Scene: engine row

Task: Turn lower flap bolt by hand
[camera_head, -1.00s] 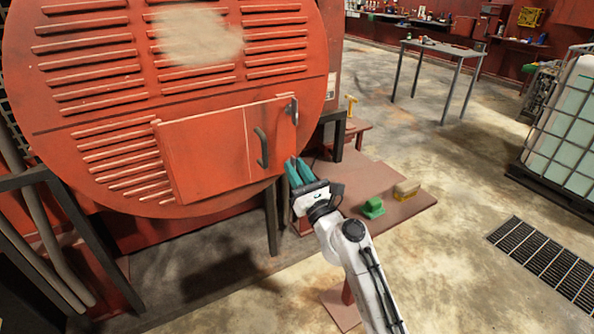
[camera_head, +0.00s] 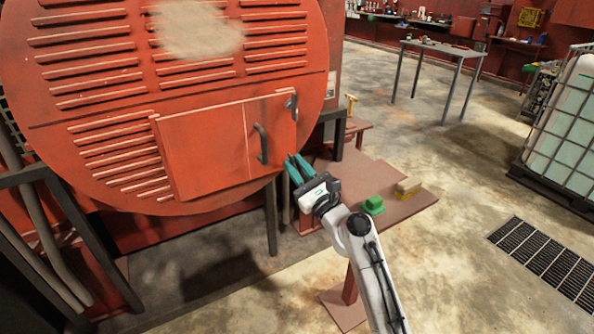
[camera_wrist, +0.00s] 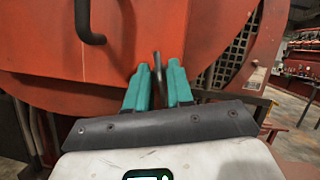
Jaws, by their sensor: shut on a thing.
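The red flap (camera_head: 205,150) is a rectangular panel low on the large round red cover, with a dark curved handle (camera_head: 261,145). A metal latch (camera_head: 291,104) shows at its upper right corner. My gripper (camera_head: 293,159) has teal fingers that reach up to the flap's lower right corner. In the wrist view a thin grey metal bolt (camera_wrist: 158,68) stands between the two fingertips, and the fingers are shut on it. In the head view the fingers hide this lower bolt. The handle (camera_wrist: 88,22) is at upper left in the wrist view.
A low brown-red table (camera_head: 395,198) with a green block (camera_head: 373,205) and a tan block (camera_head: 408,187) stands right of and below my gripper. Dark support legs (camera_head: 271,215) stand under the cover. Open concrete floor lies at right, beside a caged tank (camera_head: 565,125).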

